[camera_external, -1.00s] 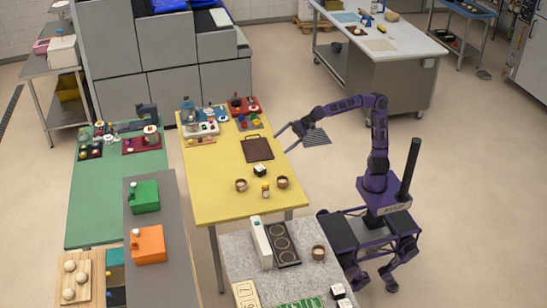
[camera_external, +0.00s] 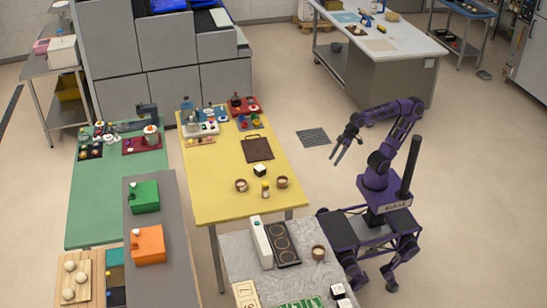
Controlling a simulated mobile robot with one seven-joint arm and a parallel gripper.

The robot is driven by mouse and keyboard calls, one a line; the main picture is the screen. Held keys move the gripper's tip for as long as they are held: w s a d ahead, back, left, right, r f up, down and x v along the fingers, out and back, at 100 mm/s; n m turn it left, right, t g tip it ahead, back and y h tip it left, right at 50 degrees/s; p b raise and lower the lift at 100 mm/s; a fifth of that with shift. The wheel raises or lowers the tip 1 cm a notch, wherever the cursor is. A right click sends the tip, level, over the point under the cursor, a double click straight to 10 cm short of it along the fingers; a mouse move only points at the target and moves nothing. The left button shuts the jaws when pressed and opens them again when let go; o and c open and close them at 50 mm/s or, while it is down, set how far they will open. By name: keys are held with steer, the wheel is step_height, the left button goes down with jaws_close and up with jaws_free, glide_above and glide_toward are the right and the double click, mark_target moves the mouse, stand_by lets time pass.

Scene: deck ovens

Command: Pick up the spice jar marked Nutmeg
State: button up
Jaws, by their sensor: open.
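A small jar with a yellowish body and a dark top (camera_external: 265,190) stands on the near part of the yellow table (camera_external: 217,165). It looks like a spice jar, but its label is too small to read, so I cannot tell whether it says Nutmeg. My gripper (camera_external: 336,157) is open and empty. It hangs over the floor to the right of the yellow table, apart from the table and the jar, with its fingers pointing down and left.
Two small bowls (camera_external: 241,185) (camera_external: 282,182) flank the jar, and a white-and-black block (camera_external: 260,170) is behind it. A brown board (camera_external: 257,150) lies farther back. A grey table (camera_external: 235,256) with a burner unit (camera_external: 283,244) stands in front. Open floor separates me from the yellow table.

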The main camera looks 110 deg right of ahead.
steer(key=s+d+f+n+g+h, duration=0.1)
steer(key=s+f+n+h, duration=0.1)
steer(key=s+f, duration=0.2)
steer(key=shift+s+d, duration=0.3)
steer(key=shift+c, duration=1.4)
